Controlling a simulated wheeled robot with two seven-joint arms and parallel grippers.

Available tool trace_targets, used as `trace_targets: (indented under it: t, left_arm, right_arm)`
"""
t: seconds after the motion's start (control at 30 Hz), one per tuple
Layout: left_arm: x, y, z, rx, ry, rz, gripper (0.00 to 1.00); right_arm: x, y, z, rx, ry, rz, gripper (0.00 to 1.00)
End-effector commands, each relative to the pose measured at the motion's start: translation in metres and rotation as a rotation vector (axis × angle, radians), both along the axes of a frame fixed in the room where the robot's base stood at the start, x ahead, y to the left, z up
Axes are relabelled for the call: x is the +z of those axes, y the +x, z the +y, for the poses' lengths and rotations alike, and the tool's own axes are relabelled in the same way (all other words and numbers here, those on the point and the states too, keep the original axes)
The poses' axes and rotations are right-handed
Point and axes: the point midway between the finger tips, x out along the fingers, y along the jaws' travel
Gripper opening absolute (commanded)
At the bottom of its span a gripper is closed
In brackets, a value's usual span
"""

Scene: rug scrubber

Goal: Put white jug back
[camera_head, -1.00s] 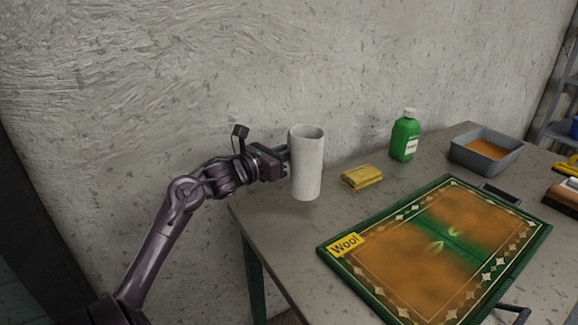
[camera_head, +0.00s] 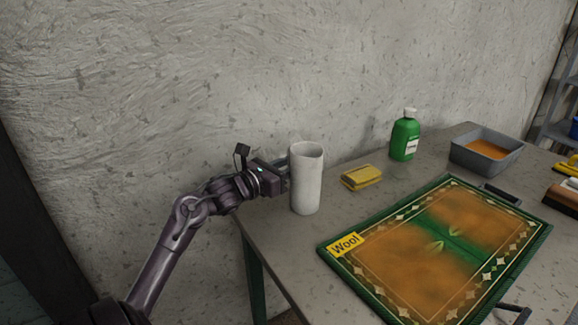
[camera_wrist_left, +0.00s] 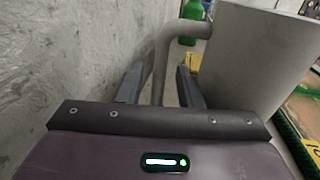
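The white jug (camera_head: 306,182) is upright at the back left of the table, and its base appears to rest on the tabletop. It fills the upper right of the left wrist view (camera_wrist_left: 255,60), with its handle (camera_wrist_left: 161,62) curving down toward me. My left gripper (camera_head: 284,170) is at the jug's left side. In the left wrist view its fingers (camera_wrist_left: 161,80) stand on either side of the handle, with visible gaps, so it looks open around it. My right gripper is not in view.
A yellow sponge (camera_head: 361,177), green bottle (camera_head: 405,137) and grey basin (camera_head: 487,165) with orange liquid stand to the right. A green-edged rug labelled Wool (camera_head: 440,255) covers the front of the table (camera_head: 275,240). The wall is close behind the jug.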

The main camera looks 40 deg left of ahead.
Motion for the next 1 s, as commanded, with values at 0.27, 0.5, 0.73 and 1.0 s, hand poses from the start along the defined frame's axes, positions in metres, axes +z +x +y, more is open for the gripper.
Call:
trace_targets:
  t: [0.27,0.5,0.73,1.0]
  left_arm:
    - [0.003,0.000,0.000,0.000,0.000,0.000,0.33]
    - [-0.002,-0.038,0.003,0.001,0.002,0.003,0.33]
    - [-0.001,-0.085,0.006,0.002,0.001,0.003,0.33]
    - [0.001,-0.117,0.009,0.001,-0.001,0.001,0.33]
  right_arm:
    - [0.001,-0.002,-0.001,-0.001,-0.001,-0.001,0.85]
    - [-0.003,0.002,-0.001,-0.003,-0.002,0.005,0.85]
    - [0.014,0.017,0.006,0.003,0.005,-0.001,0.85]
    - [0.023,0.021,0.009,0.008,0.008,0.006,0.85]
